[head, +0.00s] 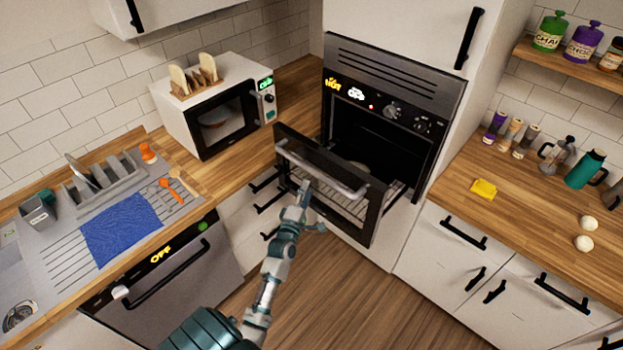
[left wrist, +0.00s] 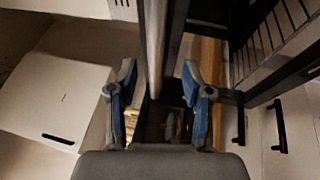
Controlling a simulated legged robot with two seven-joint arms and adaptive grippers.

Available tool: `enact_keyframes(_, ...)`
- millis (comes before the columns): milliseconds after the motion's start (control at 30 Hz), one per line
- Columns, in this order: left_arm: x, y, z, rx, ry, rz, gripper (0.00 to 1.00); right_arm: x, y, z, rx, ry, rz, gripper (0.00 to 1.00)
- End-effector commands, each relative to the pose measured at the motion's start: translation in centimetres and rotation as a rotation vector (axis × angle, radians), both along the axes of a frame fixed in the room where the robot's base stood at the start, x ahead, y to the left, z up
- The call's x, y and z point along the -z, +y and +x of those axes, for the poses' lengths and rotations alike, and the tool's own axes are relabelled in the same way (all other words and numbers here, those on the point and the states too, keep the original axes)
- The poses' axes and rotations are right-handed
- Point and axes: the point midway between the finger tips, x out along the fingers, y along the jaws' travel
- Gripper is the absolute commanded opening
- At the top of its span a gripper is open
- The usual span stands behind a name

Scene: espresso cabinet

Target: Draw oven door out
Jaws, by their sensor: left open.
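The oven (head: 395,120) is built into a tall white cabinet, with a dark control panel and a lit "HOT" sign. Its door (head: 365,210) is partly open, tilted outward and down, and a rack shows behind it. A pale bar handle (head: 335,179) runs along the door's upper edge. My left gripper (head: 306,191) is at the left part of this handle. In the left wrist view the left gripper (left wrist: 159,72) is open, and a bar that looks like the handle (left wrist: 156,50) passes between its fingers. Contact cannot be told. My right gripper is not in view.
A microwave (head: 215,112) with a toast rack stands on the left counter. A dishwasher marked "OFF" (head: 165,275) is at lower left. White drawers (head: 450,245) with black handles are at right. The wood floor (head: 335,300) before the oven is clear.

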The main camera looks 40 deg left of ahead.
Motion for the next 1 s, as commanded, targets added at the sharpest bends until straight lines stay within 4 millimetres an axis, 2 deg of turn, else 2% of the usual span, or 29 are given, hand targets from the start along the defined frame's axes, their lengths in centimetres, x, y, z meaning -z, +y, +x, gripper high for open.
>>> enact_keyframes(100, 0.6, -0.7, -2.1, 0.000, 0.004, 0.000, 0.50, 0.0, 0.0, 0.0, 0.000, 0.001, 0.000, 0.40)
enact_keyframes(300, 0.8, -1.2, -3.7, 0.000, 0.001, 0.000, 0.50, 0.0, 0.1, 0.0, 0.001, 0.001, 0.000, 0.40)
enact_keyframes(867, 0.9, -1.2, -3.8, 0.000, 0.002, 0.000, 0.50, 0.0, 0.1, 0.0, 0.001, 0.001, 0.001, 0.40)
enact_keyframes(967, 2.2, -1.5, -3.6, 0.004, 0.034, 0.014, 0.50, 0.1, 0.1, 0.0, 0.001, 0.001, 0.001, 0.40)
enact_keyframes(1000, 3.5, -1.9, -3.4, 0.008, 0.065, 0.028, 0.50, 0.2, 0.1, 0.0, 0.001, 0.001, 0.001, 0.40)
